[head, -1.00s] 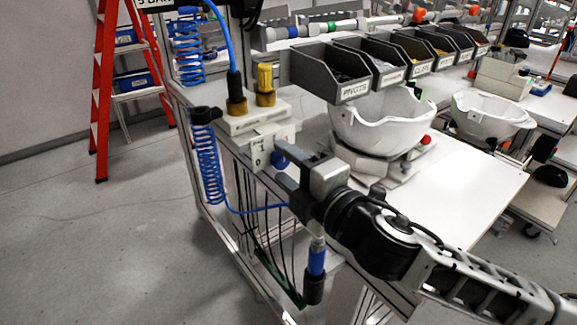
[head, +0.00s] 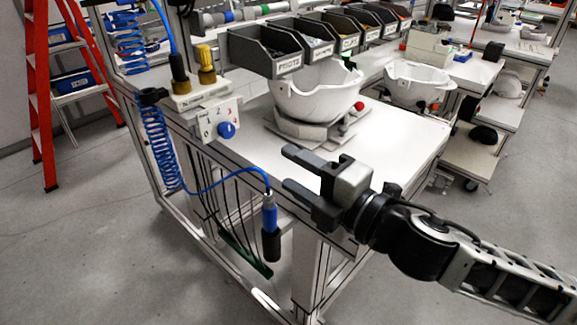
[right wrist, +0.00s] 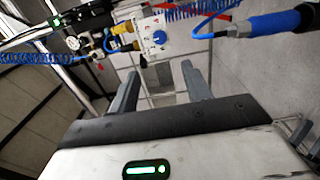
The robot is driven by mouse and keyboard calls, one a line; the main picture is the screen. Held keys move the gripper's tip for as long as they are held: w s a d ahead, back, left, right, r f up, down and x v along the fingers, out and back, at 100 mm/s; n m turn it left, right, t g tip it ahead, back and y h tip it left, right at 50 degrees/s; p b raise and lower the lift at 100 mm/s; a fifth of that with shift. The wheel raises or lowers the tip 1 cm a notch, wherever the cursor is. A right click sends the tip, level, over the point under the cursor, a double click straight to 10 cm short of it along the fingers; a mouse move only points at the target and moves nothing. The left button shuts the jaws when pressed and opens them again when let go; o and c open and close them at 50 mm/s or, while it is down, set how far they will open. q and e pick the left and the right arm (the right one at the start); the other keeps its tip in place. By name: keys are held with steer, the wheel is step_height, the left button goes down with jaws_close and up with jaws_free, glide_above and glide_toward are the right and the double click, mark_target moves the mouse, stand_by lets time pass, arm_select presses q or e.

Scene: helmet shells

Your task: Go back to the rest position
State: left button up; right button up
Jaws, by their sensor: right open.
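My right gripper (head: 290,172) is open and empty in the head view, in front of the workbench's near edge. Its two fingers point left, toward the control box with the blue knob (head: 226,130), and are clear of it. In the right wrist view the two fingers (right wrist: 160,90) stand apart with nothing between them. The blue knob also shows ahead in the right wrist view (right wrist: 159,37). My left gripper is not in view.
A white helmet shell (head: 315,92) sits on a fixture on the workbench (head: 395,140), below grey bins (head: 265,50). A blue-and-black tool (head: 270,228) hangs on a blue hose beside the bench. A second shell (head: 415,82) is farther right. A red ladder (head: 42,110) stands left.

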steer(key=shift+s+d, duration=0.25)
stand_by(0.3)
steer(key=s+d+f+m+h, duration=0.2)
steer(key=f+m+h, duration=0.1)
steer(key=f+m, duration=0.55)
steer(key=s+d+f+m+h, duration=0.1)
steer(key=d+f+m+h, duration=0.15)
steer(key=f+m, duration=0.65)
steer(key=s+d+f+m+g+h, duration=0.1)
steer(key=s+d+f+m+h, duration=0.1)
steer(key=s+f, duration=0.3)
steer(key=s+d+f+m+g+h, duration=0.2)
steer(key=s+d+f+m, duration=0.2)
steer(key=f, duration=0.6)
steer(key=s, duration=0.2)
steer(key=shift+s+d+m, duration=0.15)
steer(key=shift+s+m, duration=0.15)
steer(key=shift+m, duration=0.05)
